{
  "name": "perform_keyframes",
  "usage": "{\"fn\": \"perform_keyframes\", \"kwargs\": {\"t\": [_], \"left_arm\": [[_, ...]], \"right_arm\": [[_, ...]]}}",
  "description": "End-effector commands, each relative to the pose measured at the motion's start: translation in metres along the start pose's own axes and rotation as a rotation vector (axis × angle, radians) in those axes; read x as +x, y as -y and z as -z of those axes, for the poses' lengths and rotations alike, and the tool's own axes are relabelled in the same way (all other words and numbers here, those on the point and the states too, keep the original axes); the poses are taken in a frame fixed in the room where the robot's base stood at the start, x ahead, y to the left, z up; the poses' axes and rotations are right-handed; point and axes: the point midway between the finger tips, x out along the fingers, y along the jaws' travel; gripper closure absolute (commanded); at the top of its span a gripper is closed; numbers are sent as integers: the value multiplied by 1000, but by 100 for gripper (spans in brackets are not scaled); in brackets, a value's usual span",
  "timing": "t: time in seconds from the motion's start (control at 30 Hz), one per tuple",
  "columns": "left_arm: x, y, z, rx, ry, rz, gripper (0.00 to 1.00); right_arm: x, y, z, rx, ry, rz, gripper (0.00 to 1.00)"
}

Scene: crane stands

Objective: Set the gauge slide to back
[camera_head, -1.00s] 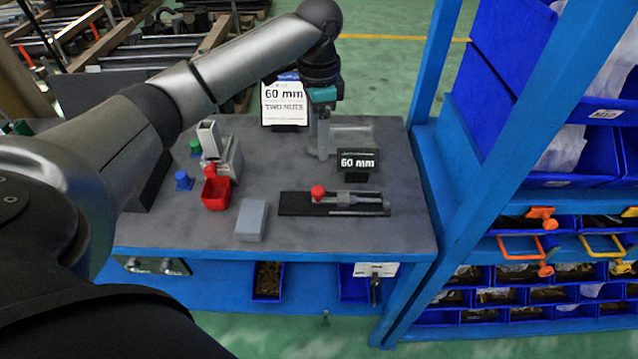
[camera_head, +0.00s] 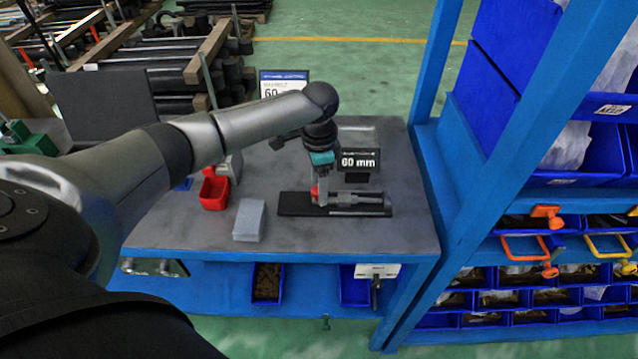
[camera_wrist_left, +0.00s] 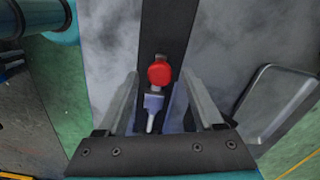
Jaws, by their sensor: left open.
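The gauge is a dark flat base (camera_head: 292,205) with a grey metal slide (camera_head: 355,198) on its right part. It lies near the front of the grey bench top. In the left wrist view, the red knob (camera_wrist_left: 160,72) shows between the two separated fingertips of the left gripper (camera_wrist_left: 160,76). The fingers stand apart on either side of the dark base strip, with no visible contact on the knob. My right gripper is not in view.
A black "60 mm" sign (camera_head: 360,160) stands just behind the gauge. A grey block (camera_head: 249,219) and a red bin (camera_head: 214,192) are to its left. A white sign (camera_head: 283,83) stands at the back. A blue rack post (camera_head: 470,150) rises at the right.

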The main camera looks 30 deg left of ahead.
Motion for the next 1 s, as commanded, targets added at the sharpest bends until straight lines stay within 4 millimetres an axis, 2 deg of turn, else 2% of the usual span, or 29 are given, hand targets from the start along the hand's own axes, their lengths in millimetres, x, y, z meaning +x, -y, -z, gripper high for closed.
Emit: {"fn": "perform_keyframes", "kwargs": {"t": [0.13,0.73,1.0], "left_arm": [[0,0,0,0,0,0,32],[0,0,0,0,0,-1,100],[0,0,0,0,0,-1,100]], "right_arm": [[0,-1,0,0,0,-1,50],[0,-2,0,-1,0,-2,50],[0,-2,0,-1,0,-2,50]]}}
